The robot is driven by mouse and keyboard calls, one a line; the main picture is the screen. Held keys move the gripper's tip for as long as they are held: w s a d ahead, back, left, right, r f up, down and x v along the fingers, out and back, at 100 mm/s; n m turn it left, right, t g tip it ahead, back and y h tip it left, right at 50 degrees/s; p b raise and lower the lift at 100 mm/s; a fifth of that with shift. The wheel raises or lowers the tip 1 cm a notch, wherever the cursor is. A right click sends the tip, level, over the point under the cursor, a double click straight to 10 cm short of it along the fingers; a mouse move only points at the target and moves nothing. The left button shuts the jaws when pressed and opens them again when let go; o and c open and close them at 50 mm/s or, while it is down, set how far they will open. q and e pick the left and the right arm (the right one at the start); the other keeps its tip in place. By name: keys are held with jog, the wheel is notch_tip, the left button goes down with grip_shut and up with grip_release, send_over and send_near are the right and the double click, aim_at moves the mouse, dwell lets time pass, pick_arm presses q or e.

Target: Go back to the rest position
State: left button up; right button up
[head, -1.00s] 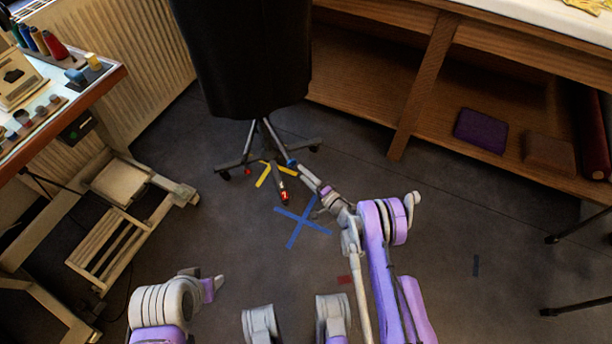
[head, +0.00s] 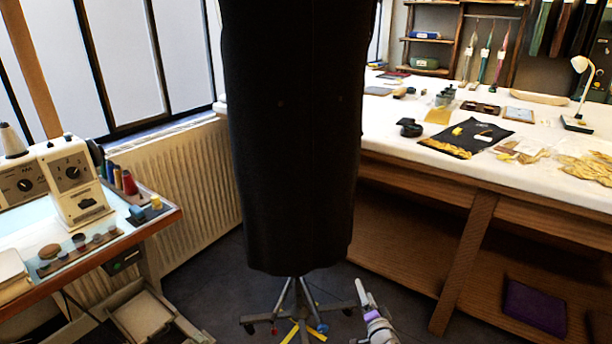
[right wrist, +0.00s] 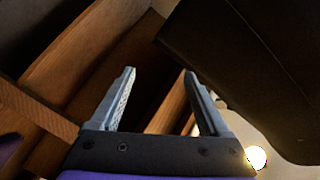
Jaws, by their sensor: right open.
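My right gripper (head: 362,288) shows at the bottom of the head view, to the right of the base of a black garment form (head: 290,140). In the right wrist view the same gripper (right wrist: 160,76) has its two grey fingers wide apart, with nothing between them. The black form (right wrist: 245,55) fills the upper right of that view, beyond the fingers; I cannot tell how close it is. My left gripper is not in the head view now.
A long white-topped work table (head: 400,140) with garments and tools stands at the right. A sewing machine (head: 75,185) stands on a table at the left. The form's wheeled stand (head: 295,305) is on the floor. A purple folded item (head: 535,307) lies on the lower shelf.

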jog(key=s+d+r+n+g+h, duration=0.1)
jog(key=s+d+r+g+h, duration=0.15)
jog(key=s+r, duration=0.4)
jog(key=s+d+r+n+g+h, duration=0.2)
jog(key=s+r+g, duration=0.15)
jog(key=s, duration=0.55)
jog(key=s+a+f+n+g+y, duration=0.1)
jog(key=s+a+f+n+g, duration=0.2)
jog(key=s, duration=1.2)
jog(key=s+a+n+g+y, duration=0.2)
jog(key=s+n+g, duration=0.15)
jog(key=s, duration=1.15)
pick_arm(q)
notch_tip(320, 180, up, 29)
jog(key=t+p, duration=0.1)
jog(key=p, duration=2.5)
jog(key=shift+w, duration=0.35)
pick_arm(e)
notch_tip(320, 180, up, 28)
jog(key=w+t, duration=0.1)
jog(key=shift+w+r+n, duration=0.2)
jog(key=shift+w+n, duration=0.15)
jog(key=shift+n, duration=0.1)
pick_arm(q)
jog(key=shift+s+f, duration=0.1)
pick_arm(e)
jog(key=shift+s+f, duration=0.1)
